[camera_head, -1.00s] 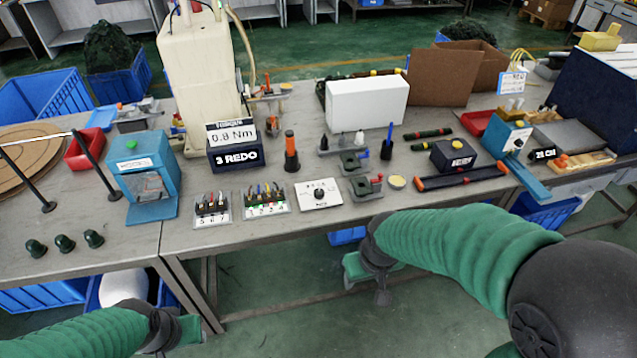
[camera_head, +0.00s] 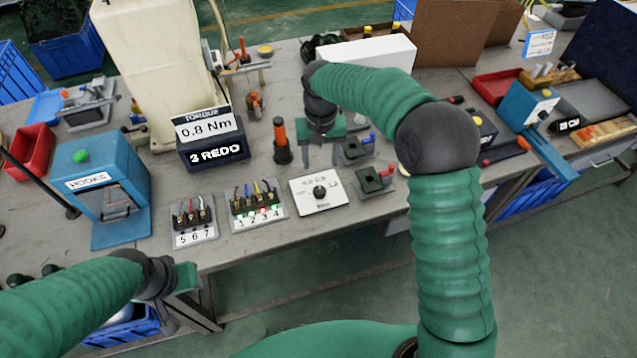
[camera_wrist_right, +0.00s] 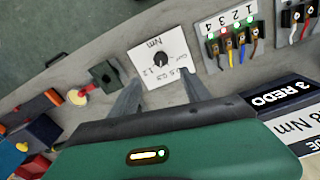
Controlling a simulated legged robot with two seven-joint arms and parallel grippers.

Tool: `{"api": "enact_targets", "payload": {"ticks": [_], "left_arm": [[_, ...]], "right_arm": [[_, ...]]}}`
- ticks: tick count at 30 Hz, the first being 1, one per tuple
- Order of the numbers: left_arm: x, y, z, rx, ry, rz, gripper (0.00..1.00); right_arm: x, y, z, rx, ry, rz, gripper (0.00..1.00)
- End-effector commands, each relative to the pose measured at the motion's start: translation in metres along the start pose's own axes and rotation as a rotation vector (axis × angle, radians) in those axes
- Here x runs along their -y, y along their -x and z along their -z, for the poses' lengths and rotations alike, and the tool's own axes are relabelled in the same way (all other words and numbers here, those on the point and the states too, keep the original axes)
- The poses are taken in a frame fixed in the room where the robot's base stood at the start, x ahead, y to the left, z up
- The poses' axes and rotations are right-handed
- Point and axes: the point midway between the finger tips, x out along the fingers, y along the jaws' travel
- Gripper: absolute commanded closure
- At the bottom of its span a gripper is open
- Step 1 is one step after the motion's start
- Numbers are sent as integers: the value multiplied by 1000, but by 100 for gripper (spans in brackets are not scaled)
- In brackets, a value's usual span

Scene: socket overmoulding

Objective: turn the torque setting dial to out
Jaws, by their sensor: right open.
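The torque setting dial is a black knob (camera_head: 320,192) on a white plate (camera_head: 316,202) near the front edge of the bench. In the right wrist view the knob (camera_wrist_right: 160,60) sits mid-plate, and its printed marks include Nm and 1.2; its pointer is too small to read. My right gripper (camera_head: 322,152) is behind the plate, with fingers spread and empty. In the right wrist view its open fingers (camera_wrist_right: 160,85) point towards the plate, apart from the knob. My left gripper (camera_head: 184,292) is low at the bench's front edge; its fingers are unclear.
Terminal blocks (camera_head: 258,205) with wires stand left of the dial plate. Small dark fixtures (camera_head: 373,180) stand right of it. An orange-topped driver (camera_head: 281,142) stands behind. Bare bench lies in front of the plate.

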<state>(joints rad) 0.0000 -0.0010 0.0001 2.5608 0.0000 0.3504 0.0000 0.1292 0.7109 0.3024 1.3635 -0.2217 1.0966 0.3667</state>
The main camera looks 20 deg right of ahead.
Motion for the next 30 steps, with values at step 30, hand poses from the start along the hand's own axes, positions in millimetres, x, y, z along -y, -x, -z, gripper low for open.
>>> {"api": "enact_targets", "payload": {"ticks": [30], "left_arm": [[0,-6,-1,0,0,0,64]], "right_arm": [[0,-141,2,2,0,0,57]]}}
